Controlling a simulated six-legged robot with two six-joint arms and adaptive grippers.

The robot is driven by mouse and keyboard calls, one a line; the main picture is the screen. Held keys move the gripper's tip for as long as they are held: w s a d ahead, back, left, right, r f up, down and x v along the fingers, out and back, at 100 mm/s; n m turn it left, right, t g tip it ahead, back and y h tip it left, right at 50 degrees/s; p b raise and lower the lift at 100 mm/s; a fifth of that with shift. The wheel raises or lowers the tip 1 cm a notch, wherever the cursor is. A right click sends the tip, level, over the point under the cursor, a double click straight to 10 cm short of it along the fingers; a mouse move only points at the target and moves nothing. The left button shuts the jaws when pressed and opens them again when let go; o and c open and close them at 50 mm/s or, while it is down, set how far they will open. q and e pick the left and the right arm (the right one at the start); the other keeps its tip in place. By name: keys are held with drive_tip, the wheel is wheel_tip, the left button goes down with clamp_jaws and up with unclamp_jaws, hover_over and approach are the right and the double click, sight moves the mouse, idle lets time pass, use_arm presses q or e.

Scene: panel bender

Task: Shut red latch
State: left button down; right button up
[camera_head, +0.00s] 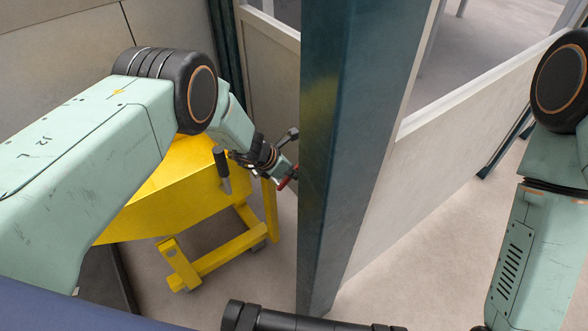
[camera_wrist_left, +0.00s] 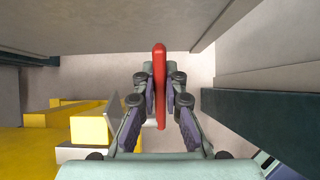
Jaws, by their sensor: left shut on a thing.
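The red latch (camera_wrist_left: 159,75) shows in the left wrist view as a long red bar standing between the fingers of my left gripper (camera_wrist_left: 160,98). The fingers are closed in on it from both sides. In the head view my left gripper (camera_head: 287,168) is beside the dark teal post, and a small red part of the latch (camera_head: 288,178) shows at its fingertips. The post hides what lies beyond it. My right arm comes in at the right edge of the head view, and its gripper is not clearly visible.
The dark teal post (camera_head: 350,130) stands upright close to the left gripper. A yellow cart (camera_head: 175,190) stands under my left arm. A pale panel wall with window openings (camera_head: 440,160) runs to the right of the post. The floor (camera_head: 420,275) right of the post is clear.

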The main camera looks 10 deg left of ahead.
use_arm(q)
drive_tip(key=shift+s+d, duration=0.15)
drive_tip(key=c, duration=1.4)
unclamp_jaws()
drive_tip(key=shift+a+r, duration=0.15)
drive_tip(key=shift+a, duration=0.05)
drive_tip(key=v, duration=1.1)
drive_tip(key=shift+s+a+r, duration=0.15)
drive_tip(key=shift+s+a, duration=0.05)
